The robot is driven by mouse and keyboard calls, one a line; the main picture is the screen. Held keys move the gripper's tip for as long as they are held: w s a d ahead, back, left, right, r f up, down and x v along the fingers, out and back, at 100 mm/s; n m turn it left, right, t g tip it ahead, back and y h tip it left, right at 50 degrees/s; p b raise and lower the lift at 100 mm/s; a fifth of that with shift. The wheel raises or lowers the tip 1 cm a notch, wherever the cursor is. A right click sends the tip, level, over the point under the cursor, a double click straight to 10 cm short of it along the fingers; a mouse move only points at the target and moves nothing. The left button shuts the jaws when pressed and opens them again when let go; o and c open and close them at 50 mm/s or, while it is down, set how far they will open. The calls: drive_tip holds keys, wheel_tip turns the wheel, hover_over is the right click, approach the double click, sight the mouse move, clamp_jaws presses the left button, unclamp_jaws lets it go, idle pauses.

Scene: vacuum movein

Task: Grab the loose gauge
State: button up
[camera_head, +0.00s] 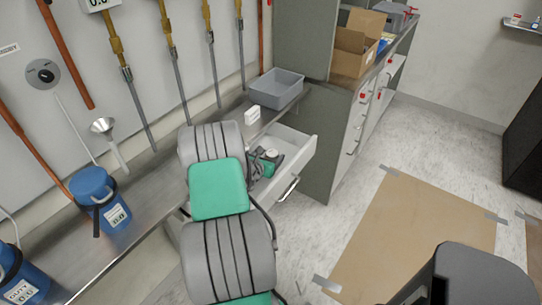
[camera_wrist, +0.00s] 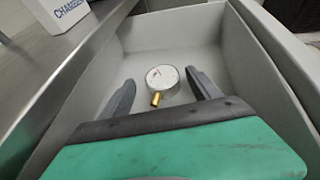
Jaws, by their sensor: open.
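The loose gauge (camera_wrist: 163,78) is a round, white-faced dial with a short brass stem. It lies in the open drawer (camera_wrist: 205,25), stem toward me in the wrist view. My gripper (camera_wrist: 160,88) is open, with one dark finger to the left of the gauge and one to the right, apart from it in the picture. How far the fingertips are above the drawer floor I cannot tell. In the head view my gripper (camera_head: 266,160) reaches into the drawer (camera_head: 300,150), and a small pale round shape there looks like the gauge (camera_head: 271,153), partly hidden.
A white labelled box (camera_head: 253,114) stands on the steel bench beside the drawer, near a grey bin (camera_head: 276,88). Drawer walls enclose my fingers. A cardboard box (camera_head: 355,45) sits on the cabinet. Blue containers (camera_head: 100,198) stand at left.

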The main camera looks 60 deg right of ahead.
drive_tip(key=shift+d+f, duration=0.1)
drive_tip(key=shift+d, duration=0.2)
drive_tip(key=c, duration=1.5)
drive_tip(key=shift+c, duration=0.2)
